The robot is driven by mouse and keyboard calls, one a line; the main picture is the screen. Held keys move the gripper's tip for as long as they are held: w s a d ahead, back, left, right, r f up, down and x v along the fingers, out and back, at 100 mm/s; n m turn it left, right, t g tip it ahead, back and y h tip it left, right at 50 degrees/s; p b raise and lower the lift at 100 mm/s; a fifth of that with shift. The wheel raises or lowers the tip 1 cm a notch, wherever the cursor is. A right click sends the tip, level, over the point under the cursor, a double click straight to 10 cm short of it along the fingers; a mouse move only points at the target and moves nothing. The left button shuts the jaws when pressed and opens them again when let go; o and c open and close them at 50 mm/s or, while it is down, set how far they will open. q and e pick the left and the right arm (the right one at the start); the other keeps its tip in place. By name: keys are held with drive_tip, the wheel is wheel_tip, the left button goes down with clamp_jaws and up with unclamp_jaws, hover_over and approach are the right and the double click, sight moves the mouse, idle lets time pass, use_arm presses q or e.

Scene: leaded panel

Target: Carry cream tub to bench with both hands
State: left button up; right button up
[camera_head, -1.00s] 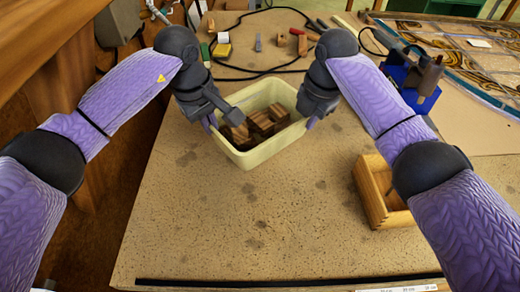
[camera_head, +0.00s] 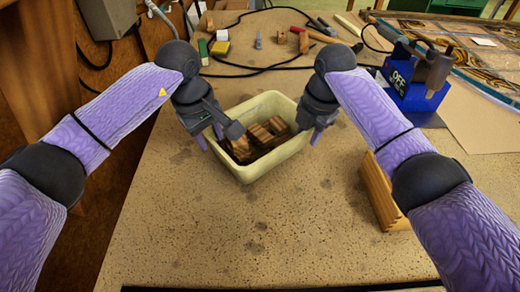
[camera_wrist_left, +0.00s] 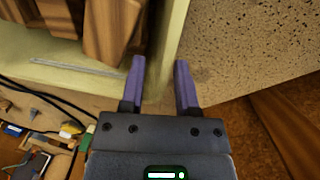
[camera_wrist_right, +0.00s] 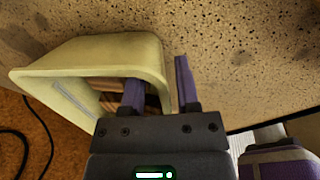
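The cream tub (camera_head: 247,173) stands upright on the bench (camera_head: 270,235), with several brown wooden blocks (camera_head: 262,136) inside. My left gripper (camera_wrist_left: 160,75) is open at the tub's left wall, one finger inside and one outside. My right gripper (camera_wrist_right: 158,72) is open at the opposite wall, with the rim (camera_wrist_right: 148,55) between its fingers and a gap to the outer finger. In the head view, both grippers hide parts of the side walls. I cannot tell whether any finger touches the tub.
A wooden box (camera_head: 378,195) lies to the right, partly behind my right arm. A blue holder marked OFF (camera_head: 402,90) stands at the back right near the leaded panel (camera_head: 485,62). Cables and small tools lie behind the tub. The front of the bench is clear.

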drive_tip(key=shift+r, duration=0.3)
use_arm(q)
wheel_tip(320, 180, up, 12)
drive_tip(key=a, duration=0.1)
drive_tip(key=shift+s+a, duration=0.2)
drive_tip(key=shift+s, duration=0.25)
use_arm(e)
wheel_tip(320, 180, up, 11)
drive_tip(key=s+d, duration=0.1)
drive_tip(key=shift+s+r, duration=0.15)
use_arm(q)
drive_tip(key=shift+s+f, duration=0.1)
drive_tip(key=shift+f, duration=0.05)
